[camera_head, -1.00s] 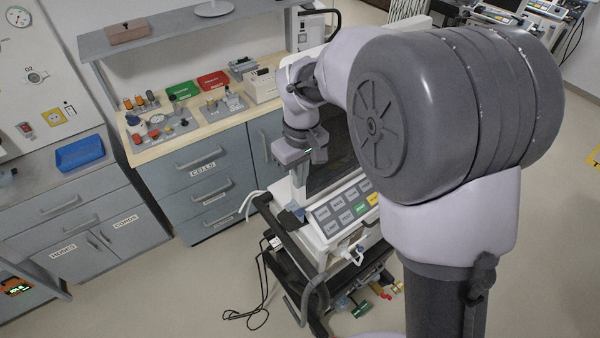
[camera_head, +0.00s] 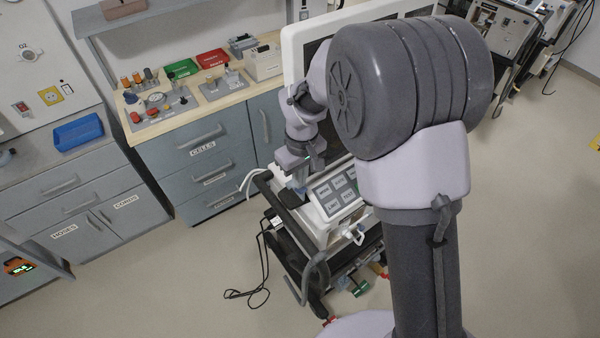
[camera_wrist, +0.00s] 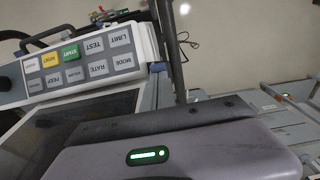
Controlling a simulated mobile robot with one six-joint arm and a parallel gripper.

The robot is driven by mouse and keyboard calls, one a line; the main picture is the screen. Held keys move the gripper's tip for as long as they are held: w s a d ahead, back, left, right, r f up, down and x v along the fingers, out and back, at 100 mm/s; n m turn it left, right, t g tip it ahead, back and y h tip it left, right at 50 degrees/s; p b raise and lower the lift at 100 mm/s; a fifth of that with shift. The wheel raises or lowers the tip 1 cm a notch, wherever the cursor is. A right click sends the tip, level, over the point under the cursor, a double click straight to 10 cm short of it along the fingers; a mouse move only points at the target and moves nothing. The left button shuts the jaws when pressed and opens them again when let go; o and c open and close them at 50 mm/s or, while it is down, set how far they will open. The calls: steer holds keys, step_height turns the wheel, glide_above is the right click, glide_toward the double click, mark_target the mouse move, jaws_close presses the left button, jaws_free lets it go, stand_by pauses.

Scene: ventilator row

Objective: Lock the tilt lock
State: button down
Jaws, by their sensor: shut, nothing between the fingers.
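The ventilator (camera_head: 300,45) stands on a cart, with a white-framed dark screen above a panel of keys (camera_head: 336,190). My gripper (camera_head: 298,186) points down at the left end of this key panel, and its fingers are shut and empty. I cannot make out the tilt lock; the gripper and arm hide part of the panel's left end. The wrist view shows the key panel (camera_wrist: 85,58) upside down, the dark screen (camera_wrist: 75,120) below it and my gripper's body with a green light in front. The fingertips do not show there, and contact cannot be told.
A black cart handle (camera_head: 275,195) runs left of the panel. A white port (camera_head: 355,233) sticks out at the front. Cables (camera_head: 262,265) lie on the floor. A drawer counter (camera_head: 205,150) with trays stands behind left. Open floor lies to the left and right.

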stand_by(0.3)
steer(key=shift+s+d+f+b, duration=0.1)
steer(key=shift+f+b, duration=0.2)
steer(key=shift+b, duration=0.75)
steer(key=shift+s+d+r+t+y+b, duration=0.1)
steer(key=shift+t+y+b, duration=0.2)
steer(key=f+b, duration=0.1)
steer(key=b, duration=0.2)
steer(key=f+t+y+b, duration=0.1)
steer(key=b, duration=0.2)
steer(key=shift+s+d+t, duration=0.3)
steer(key=shift+s+d, duration=0.05)
steer(key=shift+s, duration=0.05)
steer(key=shift+t+y, duration=0.7)
steer(key=f+b, duration=0.1)
steer(key=b, duration=0.3)
steer(key=s+d+f+b, duration=0.1)
steer(key=f+b, duration=0.1)
steer(key=b, duration=0.3)
steer(key=s+f+b, duration=0.1)
steer(key=f+b, duration=0.1)
steer(key=b, duration=0.3)
steer(key=shift+s+d, duration=0.1)
steer(key=shift+d, duration=0.2)
steer(key=shift+r, duration=0.15)
